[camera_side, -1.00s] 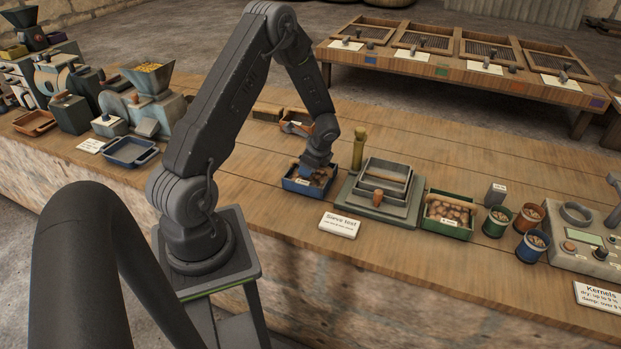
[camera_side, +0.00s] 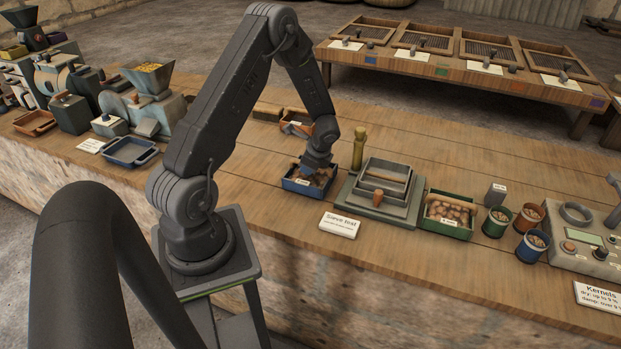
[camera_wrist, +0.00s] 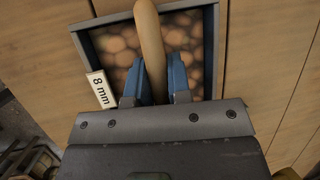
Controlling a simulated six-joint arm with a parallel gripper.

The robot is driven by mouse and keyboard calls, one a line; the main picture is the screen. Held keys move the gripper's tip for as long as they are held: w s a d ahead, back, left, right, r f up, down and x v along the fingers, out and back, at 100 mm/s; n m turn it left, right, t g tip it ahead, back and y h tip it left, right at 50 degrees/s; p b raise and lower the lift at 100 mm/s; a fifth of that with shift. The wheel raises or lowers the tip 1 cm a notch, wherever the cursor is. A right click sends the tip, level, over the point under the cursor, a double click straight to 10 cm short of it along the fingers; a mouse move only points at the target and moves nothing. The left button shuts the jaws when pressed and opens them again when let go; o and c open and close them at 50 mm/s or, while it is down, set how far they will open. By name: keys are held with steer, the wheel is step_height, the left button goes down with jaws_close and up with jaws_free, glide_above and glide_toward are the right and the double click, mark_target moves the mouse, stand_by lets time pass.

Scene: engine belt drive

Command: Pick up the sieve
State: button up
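A stack of grey square sieve frames (camera_side: 386,168) with a wooden handle at its front stands on a grey-green base, right of my gripper. My gripper (camera_side: 314,175) points down at a small blue tray (camera_side: 303,190) of brown kernels, left of the stack. In the wrist view, my gripper (camera_wrist: 158,85) has its blue fingers on both sides of a pale wooden handle (camera_wrist: 150,35). This handle lies over a square frame (camera_wrist: 208,60) with an "8 mm" tag (camera_wrist: 100,88) and round brown kernels inside. I cannot tell whether the fingers press on the handle.
A "Sieve test" card (camera_side: 339,225) lies in front. An olive peg (camera_side: 358,148) stands behind the stack's left corner. A green box of kernels (camera_side: 448,214) and small cups (camera_side: 531,246) stand to the right. An orange tray (camera_side: 296,123) lies behind my gripper.

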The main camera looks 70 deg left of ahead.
jaws_close()
stand_by(0.4)
